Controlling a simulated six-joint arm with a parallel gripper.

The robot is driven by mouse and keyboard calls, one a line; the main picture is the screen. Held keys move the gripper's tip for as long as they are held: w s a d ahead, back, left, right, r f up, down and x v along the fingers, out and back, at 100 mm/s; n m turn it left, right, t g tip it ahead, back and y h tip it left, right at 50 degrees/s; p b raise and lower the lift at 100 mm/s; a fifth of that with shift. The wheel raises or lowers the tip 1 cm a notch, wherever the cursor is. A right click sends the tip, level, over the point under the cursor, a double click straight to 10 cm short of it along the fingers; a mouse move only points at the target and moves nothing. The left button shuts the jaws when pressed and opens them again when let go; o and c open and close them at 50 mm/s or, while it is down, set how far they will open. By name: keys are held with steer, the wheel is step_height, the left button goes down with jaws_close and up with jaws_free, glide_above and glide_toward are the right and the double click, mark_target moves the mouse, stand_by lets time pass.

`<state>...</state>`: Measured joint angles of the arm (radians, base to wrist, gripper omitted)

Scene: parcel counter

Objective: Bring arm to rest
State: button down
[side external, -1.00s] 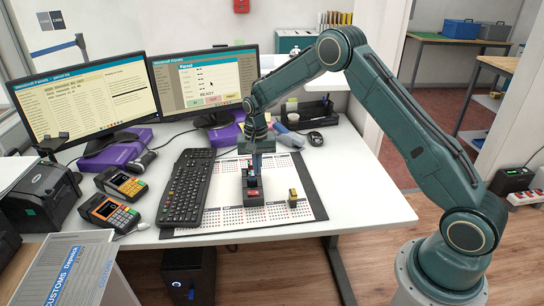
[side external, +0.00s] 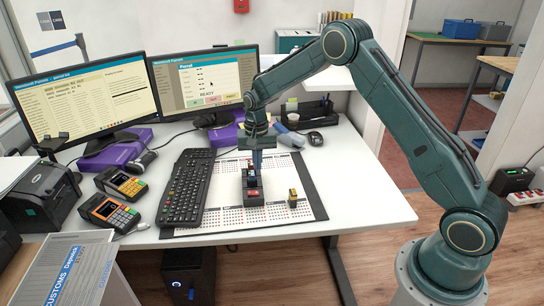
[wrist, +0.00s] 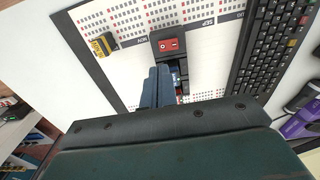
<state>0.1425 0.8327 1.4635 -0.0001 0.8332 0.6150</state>
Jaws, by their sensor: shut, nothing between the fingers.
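My gripper (side external: 257,169) points down over the calendar desk mat, with its two blue-grey fingers together and nothing between them. The fingers partly hide that end. I cannot tell whether the fingertips touch the strip, but they look a little above it.
A small yellow block (side external: 293,198) stands on the mat (side external: 300,213) right of the strip. A black keyboard (side external: 187,187) lies to the left, with two card terminals (side external: 107,211) beyond it. Two monitors (side external: 205,82) stand behind. The desk's right side is clear.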

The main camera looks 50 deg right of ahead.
steer(key=s+a+r+n+t, duration=0.1)
steer(key=s+a+r+n, duration=0.15)
steer(key=s+r, duration=0.7)
steer(key=s+a+r+n+t, duration=0.25)
steer(key=s+r, duration=0.35)
steer(key=r, duration=0.7)
steer(key=s+a+r+n+t, duration=0.1)
steer(key=s, duration=0.9)
steer(key=s+a+r+n+t, duration=0.1)
steer(key=s+n, duration=0.1)
steer(key=s, duration=0.9)
steer(key=shift+a+n, duration=0.3)
steer(key=shift+a, duration=0.1)
steer(key=shift+w, duration=0.1)
